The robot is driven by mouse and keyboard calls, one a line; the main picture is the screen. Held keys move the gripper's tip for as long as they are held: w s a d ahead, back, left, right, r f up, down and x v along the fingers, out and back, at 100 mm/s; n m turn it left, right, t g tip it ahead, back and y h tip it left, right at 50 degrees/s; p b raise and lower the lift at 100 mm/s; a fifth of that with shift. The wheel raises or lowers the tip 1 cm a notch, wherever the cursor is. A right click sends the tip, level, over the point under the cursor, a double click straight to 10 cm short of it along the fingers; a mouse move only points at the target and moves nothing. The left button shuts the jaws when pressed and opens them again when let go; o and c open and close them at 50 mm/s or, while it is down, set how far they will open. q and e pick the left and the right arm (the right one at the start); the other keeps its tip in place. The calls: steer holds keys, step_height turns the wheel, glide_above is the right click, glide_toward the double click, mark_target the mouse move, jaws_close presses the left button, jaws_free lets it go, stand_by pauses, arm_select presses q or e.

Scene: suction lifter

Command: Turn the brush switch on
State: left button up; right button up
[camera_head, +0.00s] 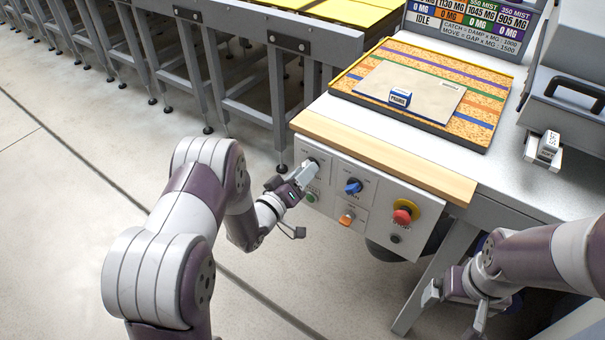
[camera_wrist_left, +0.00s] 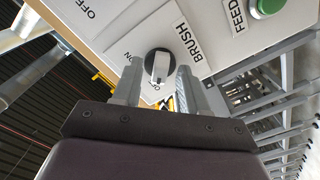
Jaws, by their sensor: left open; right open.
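The brush switch (camera_wrist_left: 158,66) is a round dark knob with a pale raised grip, beside a BRUSH label on the grey panel in the left wrist view. The fingers of my left gripper (camera_wrist_left: 158,88) are open on either side of the knob; I cannot tell whether they touch it. In the head view my left gripper (camera_head: 307,177) is at the panel's upper left and hides most of the switch. I cannot tell the switch's setting. My right gripper (camera_head: 457,306) is open and empty, low at the right.
The control panel (camera_head: 376,192) also has a green button (camera_head: 311,197), a blue knob (camera_head: 353,186), an orange switch (camera_head: 346,219) and a red stop button (camera_head: 403,215). A wooden edge (camera_head: 385,155) overhangs it. A blue-and-white block (camera_head: 400,98) lies on the board above.

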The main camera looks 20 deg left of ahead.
arm_select(q)
jaws_close()
steer(key=shift+m, duration=0.3)
steer(key=shift+f+m+b, duration=0.1)
steer(key=shift+m+b, duration=4.1)
steer(key=shift+m, duration=4.4)
